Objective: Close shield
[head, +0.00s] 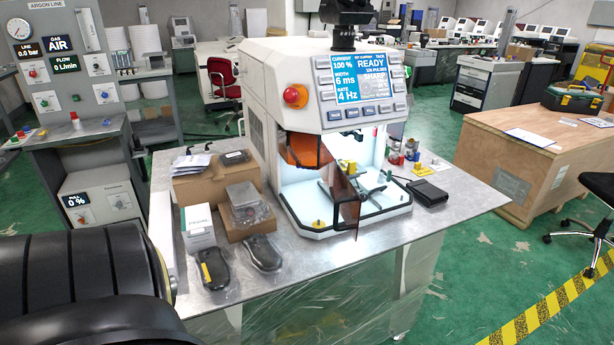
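The white bench machine (262,85) stands on the metal table, its lit work chamber (385,165) facing front. A dark amber see-through shield panel (346,203) with a black edge stands out at an angle in front of the chamber. The chamber opening is uncovered to its right, so the shield stands open. A brighter orange pane (305,150) shows at the chamber's left side; I cannot tell whether it joins the shield. Neither of my grippers is in view. A large black part at the lower left looks like my arm and hides the table's left front.
Cardboard boxes (200,187), a white carton (198,230) and two dark handheld devices (263,254) sit left of the machine. A black pedal-like box (427,192) lies to its right. The table's front strip (320,258) is mostly clear. A wooden crate (520,150) stands at right.

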